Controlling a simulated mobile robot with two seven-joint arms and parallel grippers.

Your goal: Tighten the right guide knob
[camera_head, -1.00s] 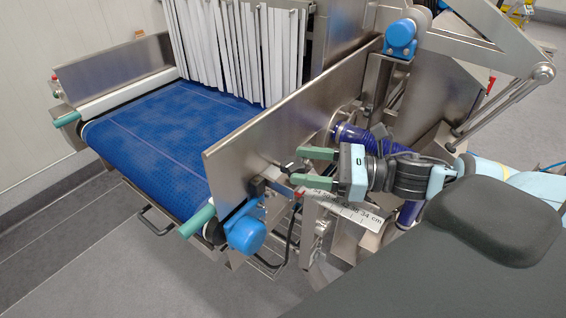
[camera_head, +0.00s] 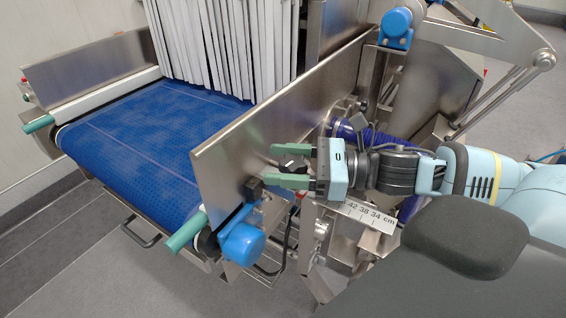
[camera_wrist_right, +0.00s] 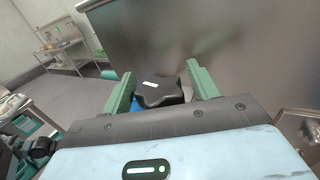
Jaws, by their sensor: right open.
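The black guide knob (camera_head: 292,163) sits at the outer face of the upright steel side guide plate (camera_head: 232,150). In the right wrist view the knob (camera_wrist_right: 160,92) has a lobed shape with a white mark on top. My right gripper (camera_head: 274,166) is open, and its two green fingers reach toward the plate with one on either side of the knob. In the right wrist view the fingers (camera_wrist_right: 162,82) also flank the knob, with a gap visible on the right; contact on the left is unclear. My left gripper is not in view.
The blue conveyor belt (camera_head: 145,125) lies beyond the plate, under white strip curtains (camera_head: 215,50). A blue motor housing (camera_head: 241,243) and a green roller end (camera_head: 187,230) sit below the plate's near end. A centimetre scale (camera_head: 370,217) is below my gripper.

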